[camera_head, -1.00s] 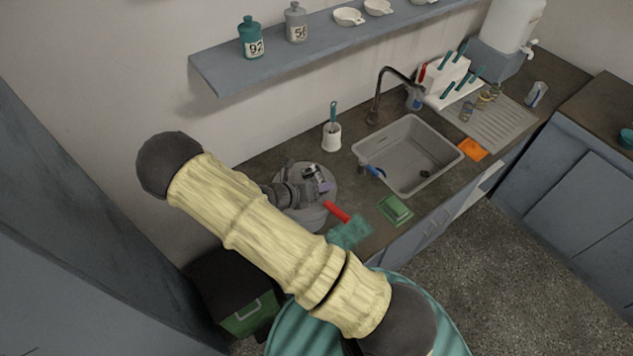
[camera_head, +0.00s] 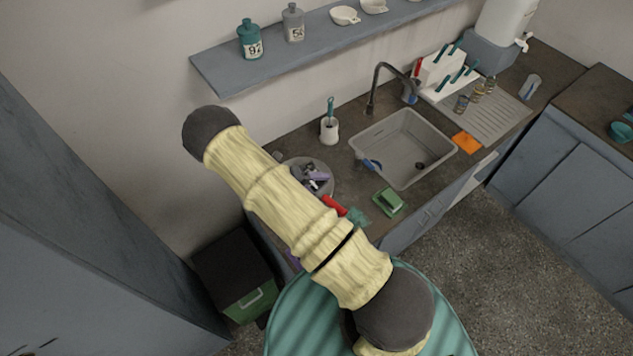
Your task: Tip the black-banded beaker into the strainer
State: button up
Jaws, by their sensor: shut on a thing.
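My pale ribbed arm crosses the middle of the view and hides my gripper and whatever it holds. A round grey tray or pan (camera_head: 325,167) stands on the counter just beyond the arm, its near left side covered. Small dark, white and purple pieces (camera_head: 318,176) show on it, too small to name. I cannot pick out the black-banded beaker or tell which of these is the strainer.
Right of the round pan are a red-handled teal tool (camera_head: 335,206), a green sponge dish (camera_head: 388,202) and the sink (camera_head: 400,137) with its black tap (camera_head: 380,80). A white brush pot (camera_head: 329,130) stands behind. A black-green bin (camera_head: 240,275) is on the floor.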

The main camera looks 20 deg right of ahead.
jog(key=shift+w+f+n+g+h+b, duration=0.2)
jog(key=shift+n+g+h+b, duration=0.1)
jog(key=shift+n+g+b, duration=0.15)
jog(key=shift+w+a+r+n+g+h+b, duration=0.2)
jog(key=shift+r+n+g+h+b, duration=0.15)
jog(key=shift+n, duration=0.3)
jog(key=shift+w+a+r+n+g+h+b, duration=0.1)
jog(key=shift+w+r+n+g+h+b, duration=0.2)
jog(key=shift+r+n, duration=0.15)
jog(key=shift+w+a+r+n+g+h+b, duration=0.1)
jog(key=shift+w+r+n+g+h+b, duration=0.15)
jog(key=shift+n, duration=0.3)
jog(key=shift+s, duration=0.1)
jog(key=shift+s+d+m+t+p, duration=0.1)
jog(key=shift+m+t+p, duration=0.15)
jog(key=shift+m+p, duration=0.05)
jog(key=shift+s+d+f+m+t+y+p, duration=0.15)
jog(key=shift+s+f+m+t+y+p, duration=0.3)
jog(key=shift+m+y, duration=0.3)
jog(key=shift+s+f+m, duration=0.1)
jog(key=shift+m, duration=0.25)
jog(key=shift+t, duration=0.25)
